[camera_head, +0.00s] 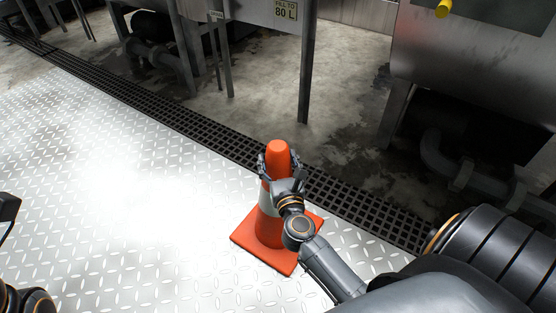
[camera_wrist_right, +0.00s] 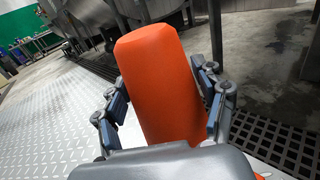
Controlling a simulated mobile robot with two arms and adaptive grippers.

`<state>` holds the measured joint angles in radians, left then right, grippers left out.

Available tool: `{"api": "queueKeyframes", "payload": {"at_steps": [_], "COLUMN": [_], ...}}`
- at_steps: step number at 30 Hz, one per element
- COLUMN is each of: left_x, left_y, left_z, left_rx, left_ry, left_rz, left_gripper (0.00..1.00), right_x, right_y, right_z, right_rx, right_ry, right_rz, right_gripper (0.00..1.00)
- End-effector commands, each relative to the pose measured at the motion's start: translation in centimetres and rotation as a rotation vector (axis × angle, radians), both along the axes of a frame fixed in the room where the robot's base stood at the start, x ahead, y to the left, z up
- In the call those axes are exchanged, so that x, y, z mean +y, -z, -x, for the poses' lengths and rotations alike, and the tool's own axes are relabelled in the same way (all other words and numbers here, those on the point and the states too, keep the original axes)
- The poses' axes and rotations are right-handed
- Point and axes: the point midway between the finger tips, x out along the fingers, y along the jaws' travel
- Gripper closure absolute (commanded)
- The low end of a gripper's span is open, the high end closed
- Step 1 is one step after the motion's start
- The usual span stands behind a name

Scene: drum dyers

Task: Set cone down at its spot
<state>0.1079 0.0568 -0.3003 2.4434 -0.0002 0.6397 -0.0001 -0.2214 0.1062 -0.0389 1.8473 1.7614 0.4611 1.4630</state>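An orange traffic cone (camera_head: 270,226) with a pale band stands upright in the head view, its square base over the diamond-plate floor near the drain grating. I cannot tell for certain whether the base touches the floor. My right gripper (camera_head: 279,168) is around the upper part of the cone, a finger on each side. In the right wrist view the orange cone top (camera_wrist_right: 161,85) fills the space between the fingers of the right gripper (camera_wrist_right: 163,98). The left finger lies close against the cone. At the left edge of the head view a dark part of my left arm shows; its fingers are not visible.
A black drain grating (camera_head: 210,135) runs diagonally behind the cone. Beyond it are steel machines on legs (camera_head: 306,70), pipes (camera_head: 440,160) and wet concrete. The diamond-plate floor (camera_head: 110,190) left of the cone is clear.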

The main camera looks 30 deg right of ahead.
Motion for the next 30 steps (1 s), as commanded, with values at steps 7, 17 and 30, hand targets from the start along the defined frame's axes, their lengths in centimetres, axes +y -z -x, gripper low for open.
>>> {"api": "queueKeyframes", "payload": {"at_steps": [7,17,30], "left_x": [0.0,0.0,0.1], "left_y": [0.0,-0.1,0.4], "left_z": [0.0,0.0,-0.2], "left_rx": [-0.001,0.004,0.023], "left_ry": [0.0,0.002,0.001], "left_rz": [0.0,0.003,0.002], "left_gripper": [0.6,0.6,0.6], "right_x": [0.0,0.5,3.8], "right_y": [0.0,-0.1,-0.1], "right_z": [0.0,1.3,9.4], "right_rx": [0.001,0.003,0.004], "right_ry": [0.001,0.0,0.001], "right_rz": [0.0,-0.002,-0.001], "right_gripper": [0.12,0.12,0.12]}}
